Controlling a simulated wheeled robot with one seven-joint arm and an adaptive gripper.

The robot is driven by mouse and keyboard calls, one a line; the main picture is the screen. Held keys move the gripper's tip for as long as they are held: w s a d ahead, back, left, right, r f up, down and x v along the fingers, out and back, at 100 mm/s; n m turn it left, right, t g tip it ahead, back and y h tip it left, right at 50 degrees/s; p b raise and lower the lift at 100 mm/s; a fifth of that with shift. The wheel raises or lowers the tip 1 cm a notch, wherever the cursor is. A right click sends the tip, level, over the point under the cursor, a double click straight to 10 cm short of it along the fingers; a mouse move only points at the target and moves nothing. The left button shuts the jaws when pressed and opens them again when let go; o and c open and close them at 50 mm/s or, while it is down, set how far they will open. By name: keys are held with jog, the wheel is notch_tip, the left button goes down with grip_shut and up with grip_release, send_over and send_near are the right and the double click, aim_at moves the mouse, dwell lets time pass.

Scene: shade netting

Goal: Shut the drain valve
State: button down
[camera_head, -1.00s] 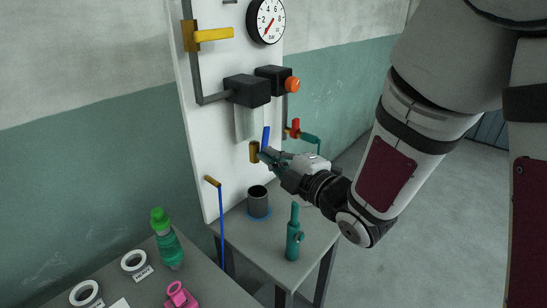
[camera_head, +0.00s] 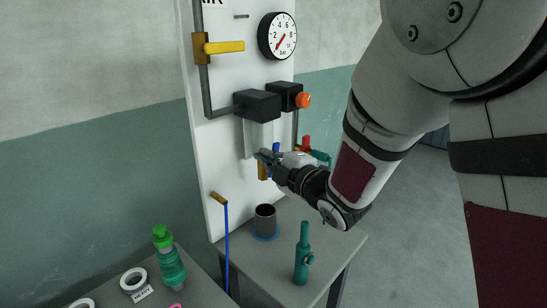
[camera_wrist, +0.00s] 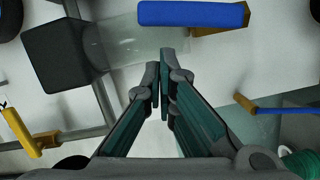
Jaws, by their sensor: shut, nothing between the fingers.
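The drain valve on the white panel has a brass body (camera_head: 262,171) below the clear bowl and a blue handle (camera_head: 276,147). My gripper partly hides the handle in the head view. In the wrist view the blue handle (camera_wrist: 193,14) lies along the top edge, roughly in line with the bowl's length, with brass at its right end. My gripper (camera_head: 260,156) is shut and empty, in front of the panel at the valve. In the wrist view its fingertips (camera_wrist: 159,72) are together, below the handle in the picture and apart from it.
The clear bowl (camera_wrist: 140,42) hangs from a black block (camera_head: 258,104). A yellow lever (camera_head: 224,47), gauge (camera_head: 277,37), orange knob (camera_head: 304,100) and red-handled valve (camera_head: 306,142) are on or near the panel.

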jog(key=shift+w+d+f, duration=0.2)
jog(key=shift+w+d, duration=0.15)
jog(key=shift+w, duration=0.15)
jog(key=shift+w+d+r+b, duration=0.15)
jog(key=shift+w+d+b, duration=0.2)
jog(key=shift+b, duration=0.2)
